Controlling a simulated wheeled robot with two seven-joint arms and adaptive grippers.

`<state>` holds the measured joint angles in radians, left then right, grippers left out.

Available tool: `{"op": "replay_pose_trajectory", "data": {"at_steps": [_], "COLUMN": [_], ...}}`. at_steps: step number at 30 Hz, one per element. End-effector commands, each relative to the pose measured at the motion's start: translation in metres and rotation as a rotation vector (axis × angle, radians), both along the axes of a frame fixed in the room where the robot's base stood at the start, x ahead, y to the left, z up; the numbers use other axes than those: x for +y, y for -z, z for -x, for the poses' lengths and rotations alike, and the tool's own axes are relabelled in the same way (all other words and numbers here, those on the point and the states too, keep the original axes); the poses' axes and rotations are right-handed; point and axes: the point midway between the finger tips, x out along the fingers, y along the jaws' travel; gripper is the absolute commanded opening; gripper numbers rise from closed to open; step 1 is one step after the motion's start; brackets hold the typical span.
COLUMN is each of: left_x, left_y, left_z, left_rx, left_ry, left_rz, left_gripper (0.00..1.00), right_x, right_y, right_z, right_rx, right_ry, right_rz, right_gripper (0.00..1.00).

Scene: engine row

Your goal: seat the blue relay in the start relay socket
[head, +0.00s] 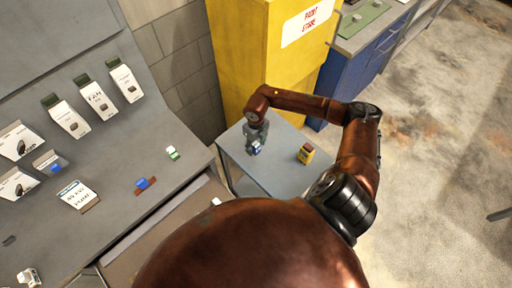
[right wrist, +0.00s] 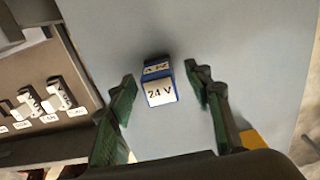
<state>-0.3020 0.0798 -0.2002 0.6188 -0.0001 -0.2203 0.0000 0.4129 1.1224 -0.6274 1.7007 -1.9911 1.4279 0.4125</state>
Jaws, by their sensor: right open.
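The blue relay (right wrist: 160,92), with a white label reading "24 V", sits on the small grey side table. It also shows in the head view (head: 257,149), partly hidden by my right gripper (head: 254,138). In the right wrist view my right gripper (right wrist: 162,76) is open, with its green fingers on either side of the relay and clear gaps to both. I cannot pick out the start relay socket; the console labels are too small to read surely. My left gripper is not in view.
The grey console (head: 120,160) at left carries labelled cards, a blue piece on a reddish base (head: 145,184) and a green-white piece (head: 173,153). A yellow cabinet (head: 245,55) stands behind.

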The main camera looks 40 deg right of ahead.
Motion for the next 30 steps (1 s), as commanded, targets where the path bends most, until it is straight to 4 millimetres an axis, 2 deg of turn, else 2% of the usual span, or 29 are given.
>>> {"op": "replay_pose_trajectory", "data": {"at_steps": [2,22,30], "left_x": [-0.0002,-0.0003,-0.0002], "left_y": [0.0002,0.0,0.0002], "left_z": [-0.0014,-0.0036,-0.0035], "left_rx": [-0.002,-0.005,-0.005], "left_ry": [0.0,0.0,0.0], "left_rz": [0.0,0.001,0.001], "left_gripper": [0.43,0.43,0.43], "right_x": [0.0,0.0001,0.0], "right_y": [-0.0001,-0.0006,-0.0019], "right_z": [0.0,-0.0001,-0.0003], "right_rx": [0.0,-0.001,-0.001], "right_ry": [0.0,-0.001,-0.001], "right_rz": [0.0,0.0,0.0], "right_gripper": [0.46,0.01,0.0]}}
